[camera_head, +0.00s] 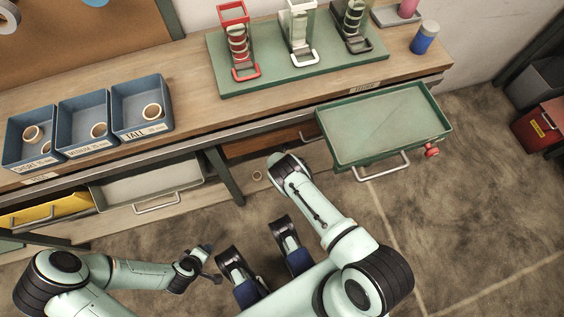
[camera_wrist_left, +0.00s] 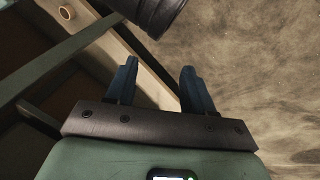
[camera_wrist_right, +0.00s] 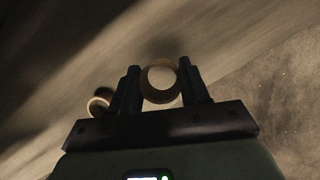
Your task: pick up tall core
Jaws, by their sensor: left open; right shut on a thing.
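My right gripper (camera_wrist_right: 162,88) is shut on a tan ring-shaped core (camera_wrist_right: 162,66) in the right wrist view. In the head view that gripper is hidden under its own forearm, by the bench front. My left gripper (camera_head: 212,264) is open and empty in front of the bench; its spread fingers also show in the left wrist view (camera_wrist_left: 158,88). The bin labelled TALL (camera_head: 122,134) stands rightmost of three blue bins on the bench, with a core (camera_head: 152,111) inside. A loose core (camera_head: 257,175) lies low beneath the bench edge.
The medium bin (camera_head: 78,148) and short bin (camera_head: 22,161) also hold cores. A green open drawer (camera_head: 385,130) juts out at right; a grey drawer (camera_head: 150,185) and yellow drawer (camera_head: 45,210) are at left. A green board (camera_head: 270,82) carries red, white and black dispensers.

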